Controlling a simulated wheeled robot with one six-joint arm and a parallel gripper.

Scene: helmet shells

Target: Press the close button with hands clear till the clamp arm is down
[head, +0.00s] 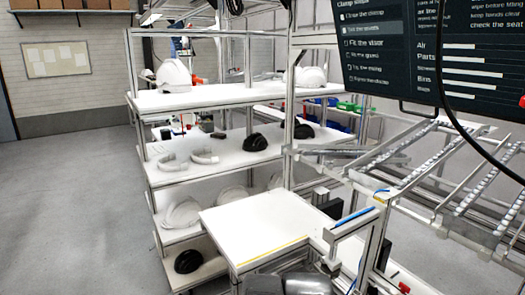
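I cannot make out the close button or the clamp arm in the head view. A white workbench top (265,225) with a yellow strip along its front edge stands at the lower middle. A small red part (404,288) shows low at the right, too small to identify. Grey rounded metal shapes at the bottom edge are cut off, and I cannot tell what they are. My gripper is not in view.
A shelf rack (205,100) with white helmet shells (174,75) and dark ones (255,142) stands behind the bench. A dark screen (430,60) lists steps, including closing the clamp. A roller rack (450,180) is at right. Floor at left is clear.

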